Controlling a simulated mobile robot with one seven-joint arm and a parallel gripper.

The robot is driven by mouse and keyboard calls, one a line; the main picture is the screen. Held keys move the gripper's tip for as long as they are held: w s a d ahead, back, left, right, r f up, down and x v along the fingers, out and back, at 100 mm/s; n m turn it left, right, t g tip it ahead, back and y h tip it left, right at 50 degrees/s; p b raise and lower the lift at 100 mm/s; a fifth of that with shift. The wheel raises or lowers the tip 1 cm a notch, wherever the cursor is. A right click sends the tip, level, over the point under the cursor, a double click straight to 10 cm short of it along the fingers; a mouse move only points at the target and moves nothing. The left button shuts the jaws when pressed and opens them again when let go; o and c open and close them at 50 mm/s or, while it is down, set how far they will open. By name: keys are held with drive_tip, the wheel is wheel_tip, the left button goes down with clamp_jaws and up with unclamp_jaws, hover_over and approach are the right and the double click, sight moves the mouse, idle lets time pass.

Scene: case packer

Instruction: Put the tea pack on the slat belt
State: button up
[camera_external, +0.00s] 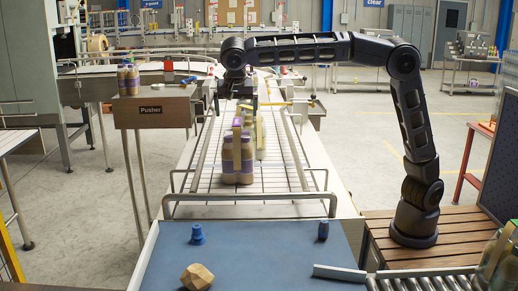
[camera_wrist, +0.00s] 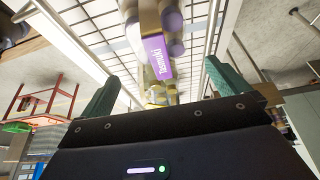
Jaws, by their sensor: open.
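A pack of brownish bottles with purple caps and a purple sleeve (camera_external: 237,150), likely the tea pack, stands upright on a white wire-grid surface. In the wrist view its purple printed label (camera_wrist: 158,50) shows beyond the fingers. My gripper (camera_external: 247,100) is above and behind the pack in the external view. In the wrist view my gripper (camera_wrist: 160,78) has its green fingers wide apart with nothing clasped between them. A brown slatted surface (camera_external: 385,255) lies at the lower right, under my arm's base; I cannot tell if it is the slat belt.
A yellowish pack (camera_external: 260,140) stands just behind the purple one. Metal rails (camera_external: 250,198) edge the grid. A blue surface (camera_external: 260,250) with a wooden polyhedron (camera_external: 197,277) lies in front. Rollers (camera_external: 425,281) run at lower right. More bottles (camera_external: 128,78) stand at left.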

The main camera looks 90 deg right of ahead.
drive_tip(key=v, duration=0.3)
drive_tip(key=shift+a+r, duration=0.1)
drive_tip(key=shift+r, duration=0.15)
drive_tip(key=shift+s, duration=0.25)
drive_tip(key=s+d+f+n+t+y, duration=0.15)
drive_tip(key=s+n, duration=0.25)
drive_tip(key=s, duration=0.7)
drive_tip(key=s+d+f+n+t+y, duration=0.1)
drive_tip(key=s+d+n+y, duration=0.3)
drive_tip(key=s, duration=0.7)
drive_tip(key=s+a+f+n, duration=0.1)
drive_tip(key=s+f+n, duration=0.2)
drive_tip(key=s+f, duration=0.2)
drive_tip(key=s+a+f+n+t, duration=0.1)
drive_tip(key=s+f, duration=0.4)
drive_tip(key=s, duration=0.5)
drive_tip(key=s+a+f+n+t+h, duration=0.1)
drive_tip(key=s+a+f+n, duration=0.2)
drive_tip(key=s+f+n, duration=0.2)
drive_tip(key=s+n, duration=0.1)
drive_tip(key=s, duration=0.2)
drive_tip(key=shift+s, duration=0.3)
